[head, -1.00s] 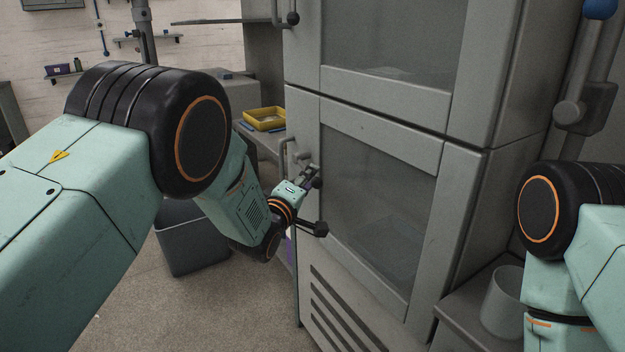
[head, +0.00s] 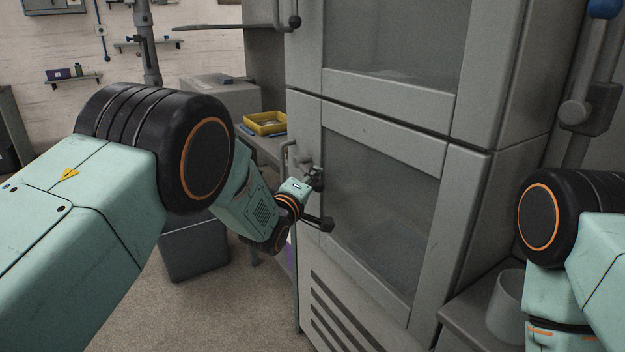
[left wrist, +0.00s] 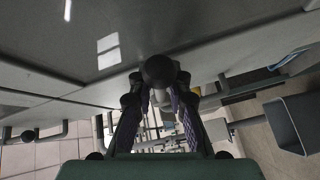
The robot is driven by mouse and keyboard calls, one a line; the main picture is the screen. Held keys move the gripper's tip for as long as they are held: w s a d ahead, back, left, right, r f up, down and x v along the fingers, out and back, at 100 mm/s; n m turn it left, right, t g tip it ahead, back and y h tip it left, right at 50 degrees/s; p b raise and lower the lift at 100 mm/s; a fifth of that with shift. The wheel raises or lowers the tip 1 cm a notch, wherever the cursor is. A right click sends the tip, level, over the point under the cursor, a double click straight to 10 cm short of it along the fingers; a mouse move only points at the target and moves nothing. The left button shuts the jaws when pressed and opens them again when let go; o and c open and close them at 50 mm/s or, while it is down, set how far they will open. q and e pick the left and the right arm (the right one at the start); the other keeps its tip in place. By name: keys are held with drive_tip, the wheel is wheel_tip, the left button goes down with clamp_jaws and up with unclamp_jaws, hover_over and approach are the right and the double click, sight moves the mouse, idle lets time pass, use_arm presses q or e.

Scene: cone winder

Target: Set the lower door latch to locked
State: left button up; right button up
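The lower door (head: 385,205) of the grey cabinet has a glass pane in a grey frame and looks closed in the head view. My left gripper (head: 316,180) is at the left edge of this door, over the lower latch, and hides most of it. In the left wrist view, a round black latch knob (left wrist: 159,70) sits between the tips of my left gripper (left wrist: 159,82). A finger stands close on either side; whether they press on it I cannot tell. The latch's setting cannot be read. My right gripper is out of view.
A door handle (head: 287,155) stands out just left of my left gripper. The upper door (head: 390,45) has its own black-knobbed latch (head: 294,21). A yellow tray (head: 265,123) rests on the bench behind. A grey bin (head: 195,250) stands on the floor.

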use_arm(q)
clamp_jaws()
drive_tip(key=shift+f, duration=0.1)
drive_tip(key=shift+f+m+b, duration=0.4)
drive_tip(key=shift+b, duration=0.15)
drive_tip(key=m+t+b, duration=0.1)
drive_tip(key=b, duration=0.1)
drive_tip(key=f+m+h+b, duration=0.1)
drive_tip(key=m+b, duration=0.1)
drive_tip(key=w+f+m+t+h+b, duration=0.1)
drive_tip(key=b, duration=0.1)
drive_tip(key=shift+w+a+f+m+t, duration=0.1)
drive_tip(key=shift+a+f+m+t, duration=0.05)
drive_tip(key=shift+a+m+t, duration=0.2)
